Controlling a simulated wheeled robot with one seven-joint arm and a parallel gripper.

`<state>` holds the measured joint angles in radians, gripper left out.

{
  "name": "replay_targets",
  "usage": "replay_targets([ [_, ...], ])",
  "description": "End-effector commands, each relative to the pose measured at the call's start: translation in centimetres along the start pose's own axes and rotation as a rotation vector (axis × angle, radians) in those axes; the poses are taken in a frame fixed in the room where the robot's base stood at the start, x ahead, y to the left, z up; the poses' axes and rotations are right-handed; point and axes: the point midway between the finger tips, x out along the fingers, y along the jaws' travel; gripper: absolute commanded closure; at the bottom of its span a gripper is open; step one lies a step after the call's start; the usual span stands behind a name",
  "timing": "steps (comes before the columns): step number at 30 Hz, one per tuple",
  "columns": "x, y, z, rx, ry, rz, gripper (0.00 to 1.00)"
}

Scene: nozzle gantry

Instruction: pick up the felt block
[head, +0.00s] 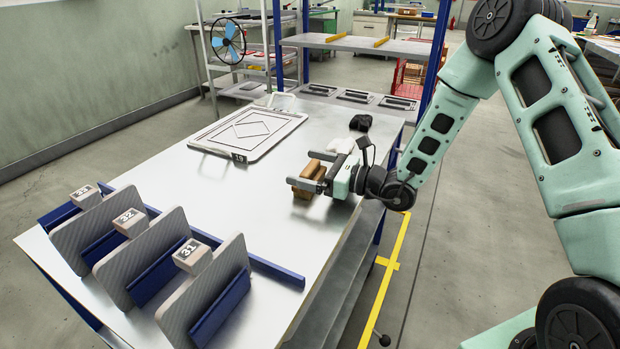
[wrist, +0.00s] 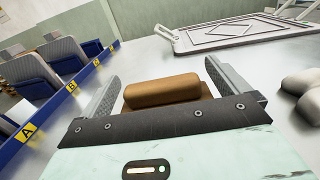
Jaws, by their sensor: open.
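A brown block with a rounded bar on top, which I take to be the felt block (head: 311,170), stands on the metal table (head: 220,195) near its right edge. It also shows in the wrist view (wrist: 162,90), just ahead of the gripper's palm. My gripper (head: 307,168) is open, with one finger on each side of the block. In the wrist view gaps show between the block and both fingers (wrist: 163,82). The block's lower part is partly hidden by the near finger and the palm.
A white framed board (head: 203,138) lies at the back left. A pale lumpy object (head: 341,145) and a black object (head: 360,122) lie behind the gripper. A blue rack with grey panels (head: 133,260) and numbered blocks fills the front left. The table's middle is clear.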

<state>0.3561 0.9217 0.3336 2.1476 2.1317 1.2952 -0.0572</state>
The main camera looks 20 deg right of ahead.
Motion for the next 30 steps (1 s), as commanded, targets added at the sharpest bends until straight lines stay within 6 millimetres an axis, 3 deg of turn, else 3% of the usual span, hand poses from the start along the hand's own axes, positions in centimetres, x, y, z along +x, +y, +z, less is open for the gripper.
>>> replay_targets([
  [2,0.0,0.0,0.0,0.000,0.000,0.000,0.00],
  [7,0.0,0.0,0.0,0.000,0.000,0.000,0.47],
  [17,-0.1,0.0,0.4,-0.001,0.000,0.000,0.48],
  [30,-0.1,0.0,8.1,-0.005,-0.001,0.000,0.48],
])
